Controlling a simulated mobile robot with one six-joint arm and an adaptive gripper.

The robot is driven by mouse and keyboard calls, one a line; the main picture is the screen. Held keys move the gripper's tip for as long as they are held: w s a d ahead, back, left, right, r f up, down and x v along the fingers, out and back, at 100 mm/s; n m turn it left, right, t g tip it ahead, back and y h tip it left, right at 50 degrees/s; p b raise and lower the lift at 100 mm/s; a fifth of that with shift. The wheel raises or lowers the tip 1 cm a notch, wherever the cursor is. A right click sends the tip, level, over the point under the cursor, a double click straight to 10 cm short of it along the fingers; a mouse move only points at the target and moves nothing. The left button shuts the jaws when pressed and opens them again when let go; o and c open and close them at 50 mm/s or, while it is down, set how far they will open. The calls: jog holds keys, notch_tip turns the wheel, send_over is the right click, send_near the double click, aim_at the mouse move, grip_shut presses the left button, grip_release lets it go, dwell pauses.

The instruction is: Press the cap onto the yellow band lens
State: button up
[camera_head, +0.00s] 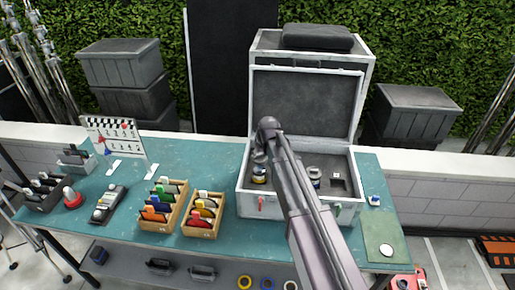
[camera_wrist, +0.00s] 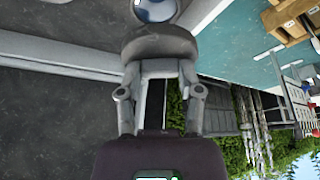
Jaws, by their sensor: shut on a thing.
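The yellow band lens (camera_head: 258,179) stands upright in the left part of the open case, its band small in the head view. My gripper (camera_head: 261,157) is right above it, largely hidden by my arm. In the wrist view my gripper (camera_wrist: 159,72) is shut on a dark grey round piece, which looks like the cap (camera_wrist: 158,43). A glassy round lens face (camera_wrist: 156,9) shows just beyond the cap, cut by the picture's edge. I cannot tell whether the cap touches the lens.
The open case (camera_head: 280,207) has a raised lid behind my arm. Another lens (camera_head: 314,175) stands in its right part. A small blue and white item (camera_head: 374,200) lies right of the case. Wooden trays (camera_head: 201,228) with coloured pieces stand left of it.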

aim_at(259, 167)
jog(key=shift+w+d, duration=0.1)
jog(key=shift+w, duration=0.35)
jog(key=shift+s, duration=0.1)
jog(key=shift+f, duration=0.15)
jog(key=shift+f+b, duration=2.65)
jog(key=shift+b, duration=0.15)
jog(key=shift+f+b, duration=0.6)
dwell(0.8)
dwell(0.4)
jog(key=o, duration=0.9)
